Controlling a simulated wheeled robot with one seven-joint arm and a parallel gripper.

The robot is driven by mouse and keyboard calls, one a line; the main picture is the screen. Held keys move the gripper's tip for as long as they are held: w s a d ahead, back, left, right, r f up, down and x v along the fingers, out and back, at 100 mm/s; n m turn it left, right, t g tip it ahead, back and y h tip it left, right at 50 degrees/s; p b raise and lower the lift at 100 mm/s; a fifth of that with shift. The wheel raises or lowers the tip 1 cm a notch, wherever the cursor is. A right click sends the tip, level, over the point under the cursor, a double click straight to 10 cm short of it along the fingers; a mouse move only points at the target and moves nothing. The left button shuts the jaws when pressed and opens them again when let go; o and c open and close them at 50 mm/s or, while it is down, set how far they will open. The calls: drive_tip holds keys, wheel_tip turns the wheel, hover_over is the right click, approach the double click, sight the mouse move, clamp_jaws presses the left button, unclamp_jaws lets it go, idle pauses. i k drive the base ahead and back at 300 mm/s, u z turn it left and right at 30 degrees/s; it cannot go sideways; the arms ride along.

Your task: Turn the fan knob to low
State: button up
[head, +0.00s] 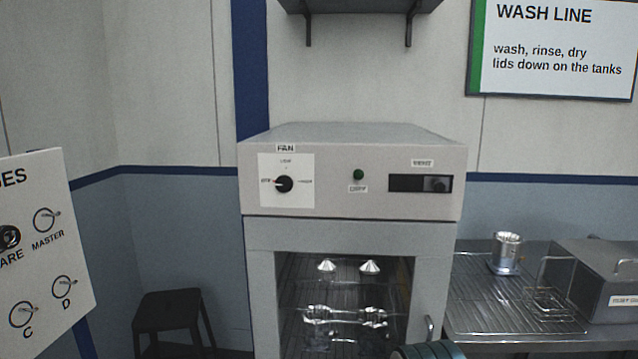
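The fan knob (284,184) is a round black knob on a white square plate, at the left of the grey cabinet's front panel, under a label reading FAN. Its pointer mark appears to face left, toward a small label that looks like OFF. The label above the knob looks like LOW, and another small label sits to its right; the print is too small to read surely. Nothing touches the knob. My gripper is not in view; a dark ribbed rounded piece at the bottom edge is probably part of my arm.
The cabinet (350,229) has a glass door with shiny metal parts inside and a handle (430,329). A green button (358,174) and a dark vent slot (407,183) share the panel. A stool (170,312) and gauge board (40,250) stand left; a rack counter (500,318) stands right.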

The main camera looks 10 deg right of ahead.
sight(284, 183)
drive_tip(key=k, duration=0.6)
drive_tip(key=z, duration=0.5)
drive_tip(key=i, duration=1.25)
drive_tip(key=u, duration=0.25)
